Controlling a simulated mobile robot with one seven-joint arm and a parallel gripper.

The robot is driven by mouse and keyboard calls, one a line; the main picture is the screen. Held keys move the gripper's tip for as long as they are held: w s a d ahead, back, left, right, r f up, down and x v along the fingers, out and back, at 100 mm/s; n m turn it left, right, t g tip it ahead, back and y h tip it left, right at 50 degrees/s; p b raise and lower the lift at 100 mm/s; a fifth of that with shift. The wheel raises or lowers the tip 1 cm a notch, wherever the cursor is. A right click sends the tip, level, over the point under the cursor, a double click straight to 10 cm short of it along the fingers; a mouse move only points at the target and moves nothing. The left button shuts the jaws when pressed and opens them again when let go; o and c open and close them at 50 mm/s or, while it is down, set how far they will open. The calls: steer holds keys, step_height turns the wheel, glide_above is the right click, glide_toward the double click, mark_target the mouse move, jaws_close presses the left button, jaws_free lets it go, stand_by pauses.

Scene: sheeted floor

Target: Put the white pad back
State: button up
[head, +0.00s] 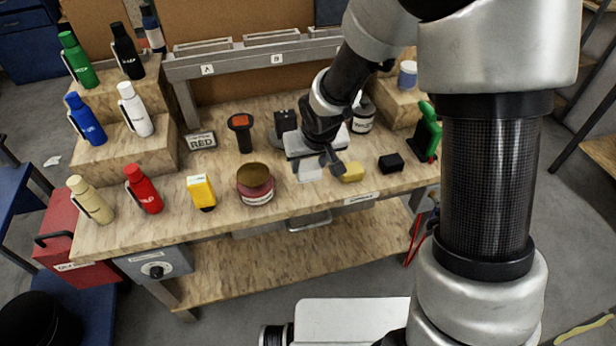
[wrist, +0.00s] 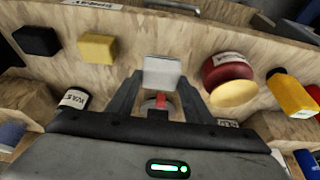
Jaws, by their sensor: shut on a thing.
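The white pad (head: 309,172) is a small pale block near the front edge of the wooden bench, left of the yellow pad (head: 352,172) and the black pad (head: 391,163). My gripper (head: 325,160) is shut on it from above. In the wrist view the white pad (wrist: 163,73) sits between the fingertips (wrist: 160,88), and the yellow pad (wrist: 97,48) and black pad (wrist: 37,41) lie to its left. I cannot tell whether the white pad touches the bench top. My gripper hides part of the bench behind it.
A red round tin (head: 255,190) with a brownish top stands left of the white pad, and a yellow bottle (head: 201,191) beyond it. A green object (head: 427,133) stands at the right end. A labelled jar (head: 363,115) is behind my gripper. Several bottles stand on left steps.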

mark_target(310, 171)
steer(key=shift+f+b, duration=0.3)
steer(key=shift+f, duration=1.85)
steer(key=shift+f, duration=0.25)
steer(key=o, duration=0.9)
steer(key=shift+r, duration=0.1)
steer(key=shift+o, duration=0.2)
steer(key=shift+r, duration=0.1)
